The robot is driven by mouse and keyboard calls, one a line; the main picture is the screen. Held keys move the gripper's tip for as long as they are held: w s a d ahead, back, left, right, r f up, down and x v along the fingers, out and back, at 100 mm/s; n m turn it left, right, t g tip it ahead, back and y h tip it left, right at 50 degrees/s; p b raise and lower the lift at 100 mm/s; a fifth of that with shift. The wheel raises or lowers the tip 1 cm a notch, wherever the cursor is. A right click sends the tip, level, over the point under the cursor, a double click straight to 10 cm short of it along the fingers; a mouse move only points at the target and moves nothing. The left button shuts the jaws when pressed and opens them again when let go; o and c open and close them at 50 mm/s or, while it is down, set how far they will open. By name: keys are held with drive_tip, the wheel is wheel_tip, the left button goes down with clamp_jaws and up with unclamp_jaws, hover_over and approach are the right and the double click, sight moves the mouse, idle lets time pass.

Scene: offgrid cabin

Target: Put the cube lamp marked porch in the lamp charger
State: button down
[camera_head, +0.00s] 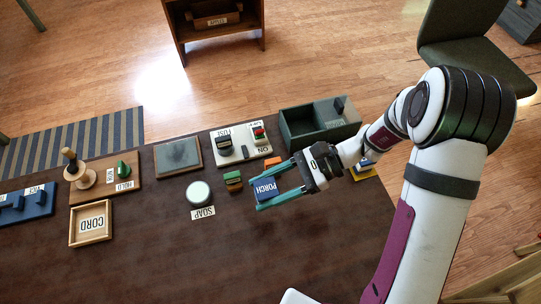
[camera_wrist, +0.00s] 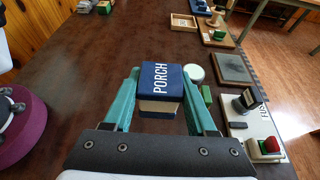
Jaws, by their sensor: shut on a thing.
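The porch cube lamp (camera_head: 266,189) is dark blue with white PORCH lettering and a pale wooden band; in the wrist view the lamp (camera_wrist: 160,80) sits between the two teal fingers. My gripper (camera_head: 264,191) is shut on it over the dark table, right of the green block; its fingers also show in the wrist view (camera_wrist: 160,92). Whether the lamp touches the table is hard to tell. No label reading lamp charger is legible. A yellow pad with a blue item (camera_head: 364,168) shows partly behind my arm.
Near the lamp are a green block (camera_head: 233,181), an orange block (camera_head: 272,162) and a white switch panel (camera_head: 243,148). A green bin (camera_head: 295,136) stands behind. A SOAP label (camera_head: 203,213), CORD tray (camera_head: 74,234) and blue rack (camera_head: 30,203) lie left. The table's front middle is clear.

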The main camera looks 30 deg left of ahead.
drive_tip(key=w+a+r+m+t+y, duration=0.1)
drive_tip(key=w+a+m+t+y, duration=0.15)
drive_tip(key=w+m+t, duration=0.4)
wheel_tip(320, 180, up, 2)
drive_tip(key=m+t+h, duration=0.3)
drive_tip(key=m+t, duration=0.8)
drive_tip(key=t, duration=0.2)
hover_over(324, 134)
drive_tip(key=d, duration=0.4)
drive_tip(key=shift+m+g, duration=0.25)
drive_tip(key=a+f, duration=0.6)
drive_tip(key=a, duration=0.1)
drive_tip(key=a+f, duration=0.4)
drive_tip(key=shift+w, duration=0.4)
drive_tip(key=shift+f, duration=0.2)
drive_tip(key=shift+f, duration=0.55)
